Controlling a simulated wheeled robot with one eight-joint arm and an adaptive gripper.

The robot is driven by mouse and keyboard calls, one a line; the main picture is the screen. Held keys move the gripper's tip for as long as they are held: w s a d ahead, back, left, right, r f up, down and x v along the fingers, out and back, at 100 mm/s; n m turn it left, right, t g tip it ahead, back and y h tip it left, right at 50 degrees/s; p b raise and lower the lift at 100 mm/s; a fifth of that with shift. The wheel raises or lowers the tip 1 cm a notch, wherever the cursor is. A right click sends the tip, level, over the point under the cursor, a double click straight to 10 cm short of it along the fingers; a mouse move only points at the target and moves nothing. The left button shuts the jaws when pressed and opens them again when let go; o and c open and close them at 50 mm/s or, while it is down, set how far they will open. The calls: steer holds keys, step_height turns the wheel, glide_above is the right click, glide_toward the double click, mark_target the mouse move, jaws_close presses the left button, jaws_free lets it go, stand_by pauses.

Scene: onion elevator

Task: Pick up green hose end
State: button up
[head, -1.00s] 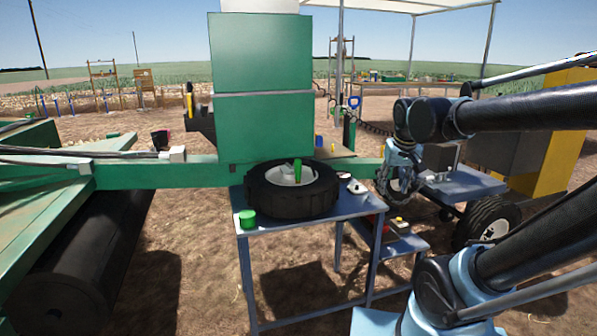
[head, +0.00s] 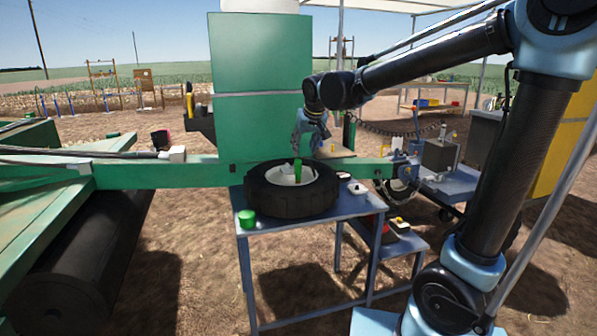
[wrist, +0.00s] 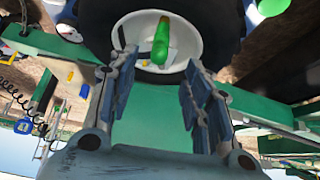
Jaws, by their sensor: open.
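A bright green upright piece, which looks like the green hose end (head: 297,170), stands in the white hub of a black tyre (head: 268,198) on the blue-grey table. It also shows in the wrist view (wrist: 161,42), ahead of and roughly between my fingers. I cannot see a hose joined to it. My gripper (head: 311,140) is above the tyre, a little above and right of the green piece in the head view. In the wrist view my gripper (wrist: 160,60) has its fingers wide apart, with nothing held.
A short green cup (head: 247,219) stands at the table's (head: 262,229) front left. A small white item (head: 357,187) lies right of the tyre. A green beam (head: 140,174) and a tall green panel (head: 260,120) stand close behind. A wheeled cart (head: 455,182) is on the right.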

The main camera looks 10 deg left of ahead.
mark_target(299, 167)
steer(key=x, duration=0.9)
steer(key=shift+a+f, duration=0.1)
steer(key=shift+f, duration=0.1)
steer(key=shift+x, duration=2.75)
steer(key=shift+s+f, duration=0.1)
steer(key=shift+s, duration=0.05)
jaws_close()
